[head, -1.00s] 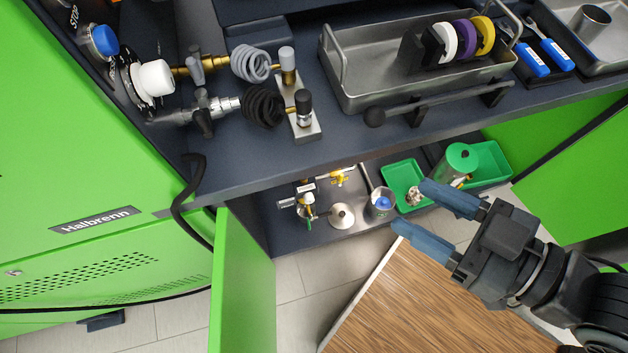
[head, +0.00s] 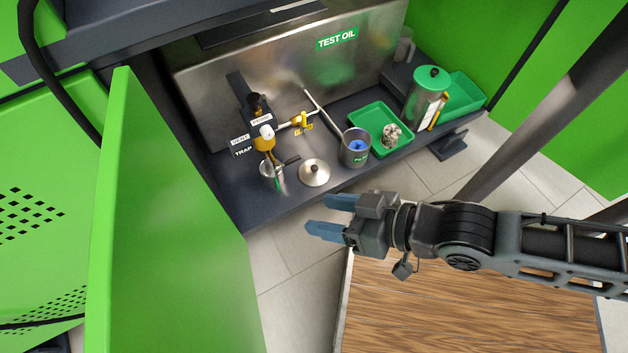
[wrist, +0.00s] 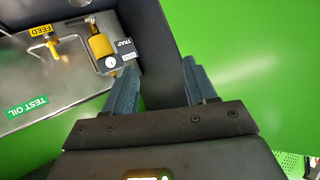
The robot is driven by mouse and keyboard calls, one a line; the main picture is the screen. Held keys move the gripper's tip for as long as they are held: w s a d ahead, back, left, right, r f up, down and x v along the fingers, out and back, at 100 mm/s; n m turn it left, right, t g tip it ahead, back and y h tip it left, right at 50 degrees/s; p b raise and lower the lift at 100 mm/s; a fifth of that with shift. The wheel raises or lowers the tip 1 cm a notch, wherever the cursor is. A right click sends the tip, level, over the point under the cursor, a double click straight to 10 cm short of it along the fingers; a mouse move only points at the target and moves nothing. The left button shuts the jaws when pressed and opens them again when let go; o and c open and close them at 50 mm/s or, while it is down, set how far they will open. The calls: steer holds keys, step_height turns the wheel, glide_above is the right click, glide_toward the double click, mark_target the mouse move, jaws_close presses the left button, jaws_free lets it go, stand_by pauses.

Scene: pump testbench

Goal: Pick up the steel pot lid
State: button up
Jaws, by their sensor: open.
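The steel pot lid (head: 314,173) is a shiny round disc with a dark knob. It lies on the dark lower shelf (head: 240,193) near its front edge, between the valve fitting and the steel pot (head: 355,147). My gripper (head: 316,215) is open and empty. In the head view it shows in front of the shelf, just below the lid in the picture and apart from it. Its blue-grey fingers also show in the wrist view (wrist: 155,82). The lid is not visible in the wrist view.
Left of the lid stands a yellow and steel valve fitting (head: 266,140). Right of the pot are a green tray (head: 364,113) with a crumpled rag and a green-lidded canister (head: 428,95). An open green door (head: 165,220) stands left. A wooden surface (head: 470,310) lies below my arm.

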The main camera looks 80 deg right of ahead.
steer(key=w+d+f+m+g+h, duration=0.1)
steer(key=w+d+f+m+g, duration=0.2)
steer(key=f, duration=0.5)
steer(key=w+d+f+m+g, duration=0.1)
steer(key=d+f+m, duration=0.35)
steer(key=f, duration=0.35)
steer(key=m+g+y, duration=0.4)
steer(key=m+y, duration=0.1)
steer(key=m, duration=1.4)
glide_toward(314, 167)
steer(key=f, duration=0.2)
steer(key=shift+b+x, duration=0.9)
steer(key=shift+x, duration=0.05)
steer(key=b+x, duration=0.3)
steer(key=x, duration=0.2)
steer(key=shift+w+a+r, duration=0.1)
steer(key=shift+w, duration=0.1)
steer(key=shift+c, duration=0.3)
steer(key=shift+r, duration=0.1)
jaws_close()
